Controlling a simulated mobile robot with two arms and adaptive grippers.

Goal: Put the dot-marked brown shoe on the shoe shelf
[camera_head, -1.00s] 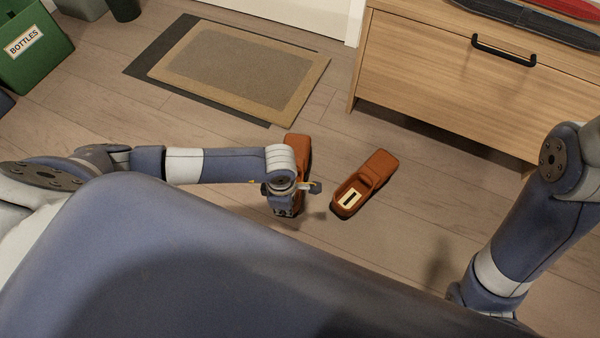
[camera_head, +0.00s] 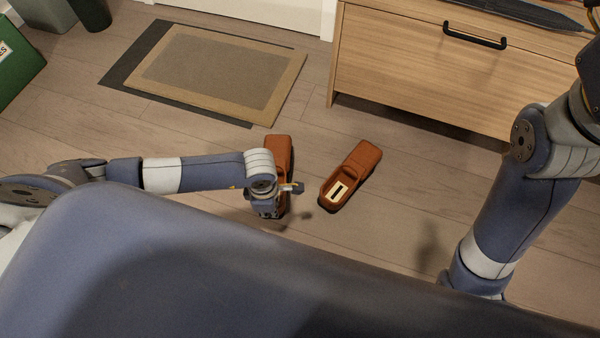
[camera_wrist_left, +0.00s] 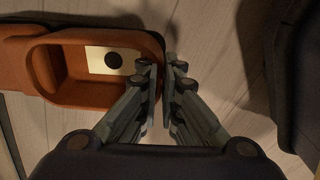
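The dot-marked brown shoe (camera_head: 281,149) lies on the floor, partly hidden under my left gripper (camera_head: 266,208). In the left wrist view this shoe (camera_wrist_left: 85,95) shows a pale insole with a black dot. There, my left gripper's fingers (camera_wrist_left: 161,75) are close together at its heel end, one on each side of the heel wall, and look closed on it. A second brown shoe (camera_head: 361,161), with a black bar on its pale insole, lies apart to the right. My right arm shows at the right, its gripper out of view. I see no shoe shelf for certain.
A wooden drawer cabinet (camera_head: 420,75) with a black handle stands at the back right. A tan doormat (camera_head: 215,72) lies behind the shoes. A green bin (camera_head: 15,65) is at the left edge. Bare floor surrounds the shoes.

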